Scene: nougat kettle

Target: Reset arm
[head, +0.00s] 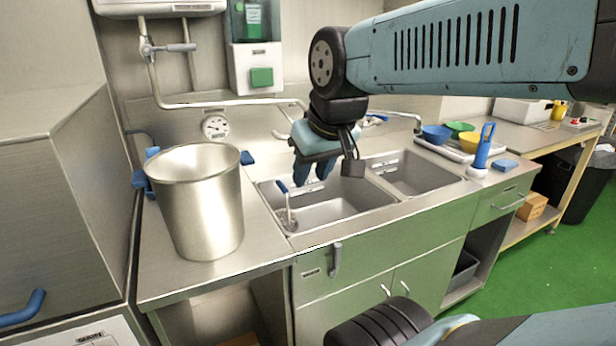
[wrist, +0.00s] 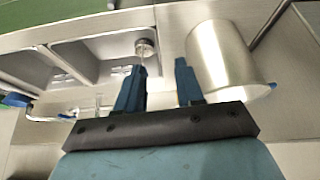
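My gripper (head: 313,168) hangs over the left sink basin in the head view, fingers pointing down. In the wrist view my gripper (wrist: 160,85) shows two blue fingers with a clear gap between them and nothing held. The large steel kettle (head: 199,202) stands upright on the counter left of the sink, apart from my gripper. It also shows in the wrist view (wrist: 222,58), to the right of the fingers. My arm reaches in from the right in the head view.
A double sink (head: 335,212) is set in the steel counter, with a blue-handled tool (head: 287,212) in its left basin. A faucet (head: 400,118) stands behind. A steel cabinet (head: 50,200) stands at left.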

